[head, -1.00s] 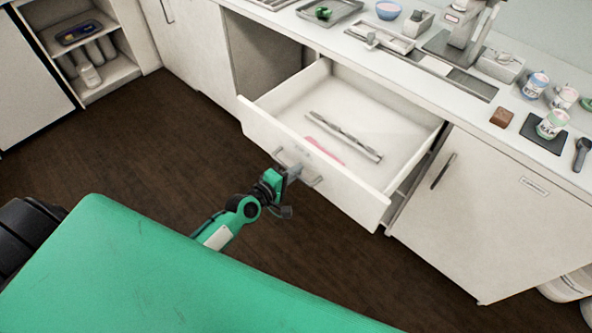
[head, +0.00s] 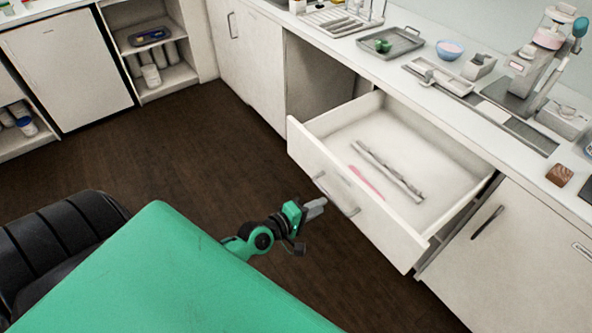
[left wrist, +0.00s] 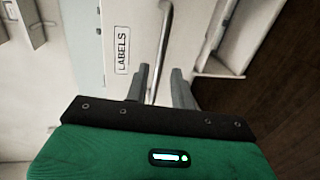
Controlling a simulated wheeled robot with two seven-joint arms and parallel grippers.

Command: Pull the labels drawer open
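The labels drawer (head: 395,222) stands pulled well out of the counter in the head view. Its "LABELS" tag (left wrist: 122,50) reads clearly in the left wrist view. The drawer's bar handle (head: 340,200) is on its front; the handle (left wrist: 164,45) also runs between my fingers in the left wrist view. My left gripper (head: 316,206) is just in front of the handle. Its two fingers (left wrist: 158,84) are apart, with gaps beside the bar, so it looks open and not clamped. My right gripper is not in view.
A long grey strip (head: 388,170) and a pink item (head: 367,182) lie in the drawer. The counter above holds a tray (head: 391,42), a bowl (head: 449,50) and a machine (head: 540,60). Dark floor (head: 210,150) is clear left of the drawer.

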